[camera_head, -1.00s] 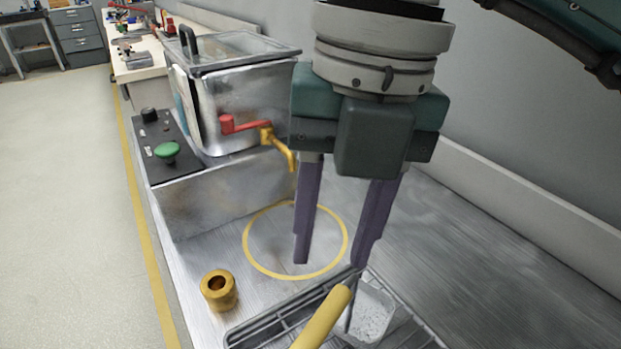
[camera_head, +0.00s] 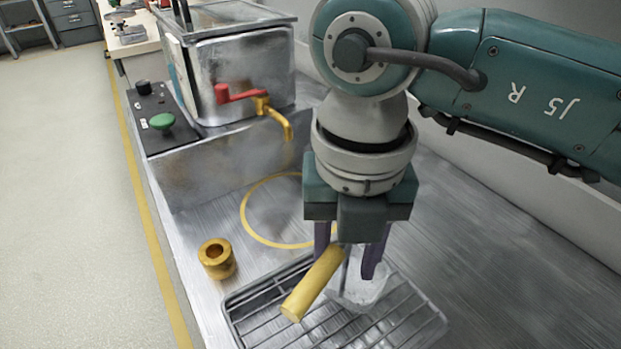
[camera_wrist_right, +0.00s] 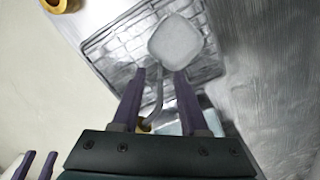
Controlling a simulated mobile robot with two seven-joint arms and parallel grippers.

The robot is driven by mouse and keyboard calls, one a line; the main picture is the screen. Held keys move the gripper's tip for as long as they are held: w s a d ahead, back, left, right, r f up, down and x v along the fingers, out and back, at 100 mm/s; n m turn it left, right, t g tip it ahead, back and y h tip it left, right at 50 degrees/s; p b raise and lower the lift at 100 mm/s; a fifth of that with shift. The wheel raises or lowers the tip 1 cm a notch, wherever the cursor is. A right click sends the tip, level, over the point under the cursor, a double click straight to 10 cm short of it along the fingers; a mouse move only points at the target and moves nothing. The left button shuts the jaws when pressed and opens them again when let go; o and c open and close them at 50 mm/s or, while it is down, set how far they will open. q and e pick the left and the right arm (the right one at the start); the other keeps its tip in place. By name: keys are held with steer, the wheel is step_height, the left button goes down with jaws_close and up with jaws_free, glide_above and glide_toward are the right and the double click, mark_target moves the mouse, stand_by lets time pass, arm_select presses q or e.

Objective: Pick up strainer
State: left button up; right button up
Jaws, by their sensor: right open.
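The strainer lies on the wire rack. Its yellow handle (camera_head: 312,285) points to the lower left, and its pale basket (camera_head: 358,290) rests over the bars. My right gripper (camera_head: 347,258) is open, pointing down at the strainer, one finger on each side of the part where handle and basket meet. The handle hides part of the left finger. In the right wrist view the basket (camera_wrist_right: 175,41) is beyond the open fingers and the bent metal neck (camera_wrist_right: 157,100) runs between them. Two small purple fingertips at the lower left there look like my left gripper (camera_wrist_right: 35,165), partly cut off.
The grey wire rack (camera_head: 410,325) lies on the metal counter. A brass cup (camera_head: 216,260) stands left of it. Behind are a yellow ring marking (camera_head: 247,222), a metal tank (camera_head: 245,75) with a red-handled tap (camera_head: 268,105), and a panel with a green knob (camera_head: 162,121).

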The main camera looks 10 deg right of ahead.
jaws_close()
steer(key=shift+r, duration=0.1)
stand_by(1.2)
